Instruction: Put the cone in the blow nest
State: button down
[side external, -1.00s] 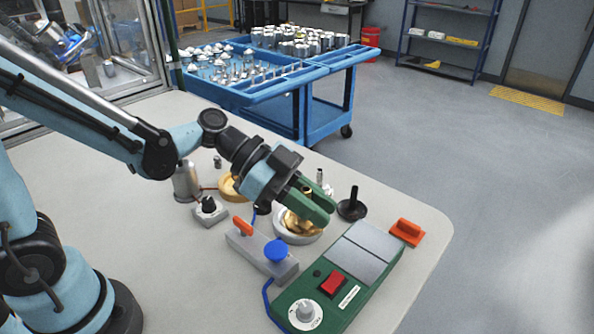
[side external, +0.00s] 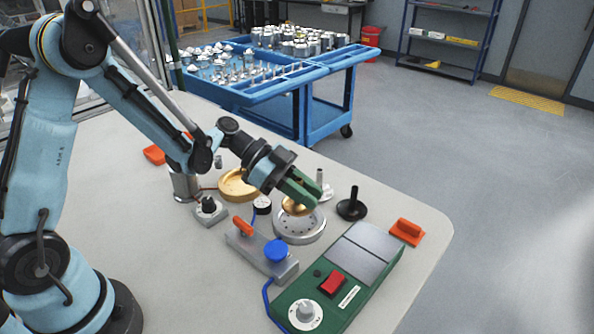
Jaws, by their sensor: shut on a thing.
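My gripper (side external: 303,194), with green fingers, is shut on a gold-coloured cone (side external: 295,209). The fingers cover part of the cone. A round silver fixture with a ring of holes (side external: 299,228), which looks like the blow nest, stands on the table directly below and in front of the cone. The cone overlaps the fixture's far rim in this view. The cone looks to be just above it, but I cannot tell whether they touch.
A yellowish round dish (side external: 237,185) and a small gauge (side external: 262,205) stand left of the gripper.

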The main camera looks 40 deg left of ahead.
jog(key=shift+f, duration=2)
jog(key=shift+f, duration=0.15)
jog(key=c, duration=1)
grip_release()
